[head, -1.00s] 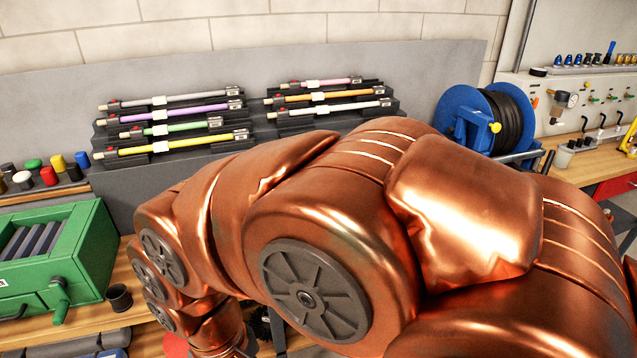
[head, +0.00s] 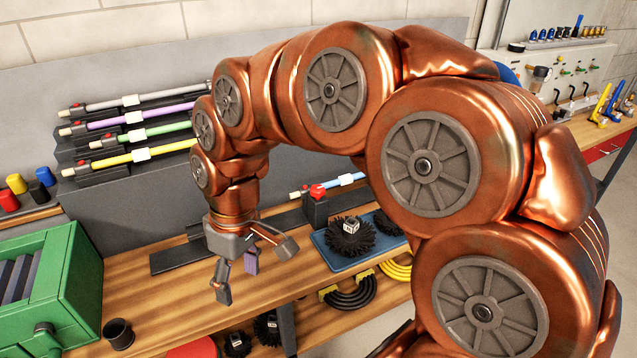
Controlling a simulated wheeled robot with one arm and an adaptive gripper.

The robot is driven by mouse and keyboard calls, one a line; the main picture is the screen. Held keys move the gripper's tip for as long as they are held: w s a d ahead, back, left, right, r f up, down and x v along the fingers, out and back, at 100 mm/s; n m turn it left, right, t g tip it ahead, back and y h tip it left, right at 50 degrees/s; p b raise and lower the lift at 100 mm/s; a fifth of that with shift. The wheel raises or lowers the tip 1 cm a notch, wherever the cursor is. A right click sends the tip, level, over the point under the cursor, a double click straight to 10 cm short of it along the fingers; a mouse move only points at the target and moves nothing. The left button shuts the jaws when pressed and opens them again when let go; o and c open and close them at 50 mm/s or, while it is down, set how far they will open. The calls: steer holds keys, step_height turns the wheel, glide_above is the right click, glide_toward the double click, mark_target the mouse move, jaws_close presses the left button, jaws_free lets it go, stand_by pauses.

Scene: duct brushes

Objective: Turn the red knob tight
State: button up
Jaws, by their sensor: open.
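A red knob (head: 317,191) sits on a black clamp block (head: 316,211) at the back of the bench. A light-blue rod (head: 345,180) with a pale tip passes through the block. I cannot tell how tight the knob is. My gripper (head: 236,277) hangs open and empty above the wooden bench, in front and to the left of the block, pointing down. It is apart from the knob and touches nothing that I can see.
A blue tray (head: 338,262) with black round brushes (head: 350,240) lies right of my gripper. Racked coloured rods (head: 150,132) stand behind. A green box (head: 60,290) and a black cup (head: 119,333) are at the left. The bench (head: 180,290) between is mostly bare.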

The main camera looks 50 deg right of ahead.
steer(key=w+d+r+n+t+y, duration=0.1)
steer(key=w+d+r+t, duration=0.15)
steer(key=w+d, duration=0.6)
steer(key=t+p, duration=0.2)
steer(key=p, duration=0.1)
glide_toward(318, 188)
steer(key=f, duration=0.1)
steer(key=shift+h, duration=0.3)
steer(key=x, duration=0.2)
steer(key=p+x, duration=0.1)
steer(key=x, duration=0.2)
steer(key=p+x, duration=0.1)
steer(key=x, duration=0.2)
steer(key=shift+w+a+r, duration=0.1)
steer(key=shift+w+a, duration=0.05)
steer(key=shift+a, duration=0.25)
steer(key=shift+c, duration=0.3)
steer(key=c, duration=1)
steer(key=shift+c, duration=0.2)
